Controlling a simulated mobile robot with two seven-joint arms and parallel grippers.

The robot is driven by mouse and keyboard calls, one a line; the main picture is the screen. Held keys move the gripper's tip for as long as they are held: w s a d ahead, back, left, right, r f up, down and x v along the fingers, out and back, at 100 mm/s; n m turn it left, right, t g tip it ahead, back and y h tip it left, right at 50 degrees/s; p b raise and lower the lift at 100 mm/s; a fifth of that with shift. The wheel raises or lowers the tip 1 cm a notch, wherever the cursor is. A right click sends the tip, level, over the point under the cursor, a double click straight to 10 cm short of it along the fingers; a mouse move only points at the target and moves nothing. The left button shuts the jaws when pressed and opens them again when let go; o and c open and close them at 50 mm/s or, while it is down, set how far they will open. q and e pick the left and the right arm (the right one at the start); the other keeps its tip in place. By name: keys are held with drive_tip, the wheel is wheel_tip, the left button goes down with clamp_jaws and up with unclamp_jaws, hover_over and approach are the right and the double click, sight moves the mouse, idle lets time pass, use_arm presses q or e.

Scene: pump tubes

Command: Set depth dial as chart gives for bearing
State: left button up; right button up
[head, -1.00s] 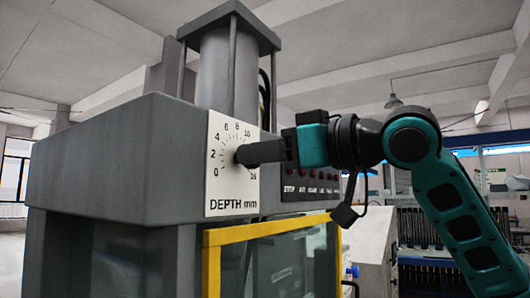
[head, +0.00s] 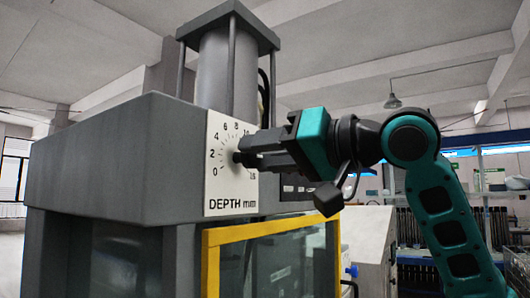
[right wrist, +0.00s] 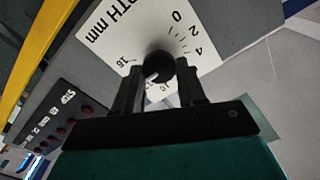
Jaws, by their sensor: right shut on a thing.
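The depth dial plate (head: 222,182) is a white panel marked "DEPTH mm" on the front of the grey machine, with a scale from 0 to 16. My right gripper (head: 245,154) reaches in from the right and is shut on the dark round dial knob (right wrist: 159,66), one finger on each side, as the right wrist view shows. A small white mark shows on the knob, toward the higher numbers; its exact reading cannot be told. The gripper hides part of the scale in the head view. My left gripper and any chart are not in view.
The machine's grey housing (head: 110,155) spreads left of the dial, with a cylinder (head: 227,75) above. A yellow-framed window (head: 268,235) is below. A panel with red buttons (right wrist: 58,120) lies beside the dial, partly hidden by my gripper in the head view.

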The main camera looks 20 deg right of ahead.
idle(0.3)
drive_tip(key=o, duration=1)
drive_tip(key=shift+o, duration=0.2)
drive_tip(key=shift+d, duration=0.1)
drive_tip(key=b+v, duration=0.2)
drive_tip(key=v, duration=1)
drive_tip(key=shift+s+d, duration=0.25)
drive_tip(key=shift+s, duration=0.1)
